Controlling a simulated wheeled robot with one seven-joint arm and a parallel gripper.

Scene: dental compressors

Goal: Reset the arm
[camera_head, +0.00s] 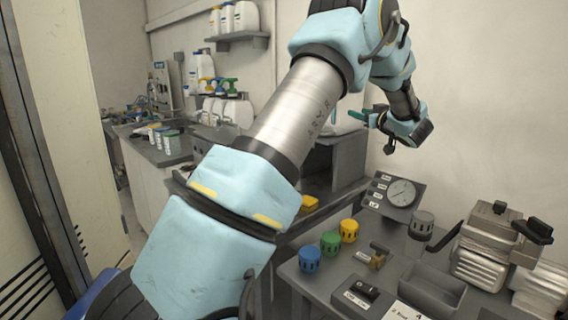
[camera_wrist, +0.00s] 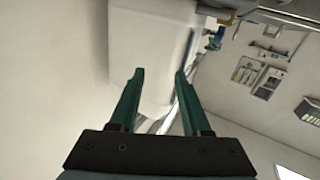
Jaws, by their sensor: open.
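My arm reaches up and across the middle of the head view, folded at the elbow at the top. My gripper (camera_head: 358,116) hangs at the far end, at mid-height over the back of the table area, pointing left. In the wrist view my gripper (camera_wrist: 158,76) shows two green fingers spread apart with nothing between them. It is open, empty and touches nothing that I can see. The wrist view looks past the fingers at a pale surface and a wall, tilted.
The grey table (camera_head: 319,279) at lower right carries blue (camera_head: 310,259), green (camera_head: 330,241) and yellow (camera_head: 349,230) knobs, a gauge panel (camera_head: 401,193), a grey tray (camera_head: 433,290) and compressors (camera_head: 486,250). A counter with bottles (camera_head: 240,112) stands behind on the left.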

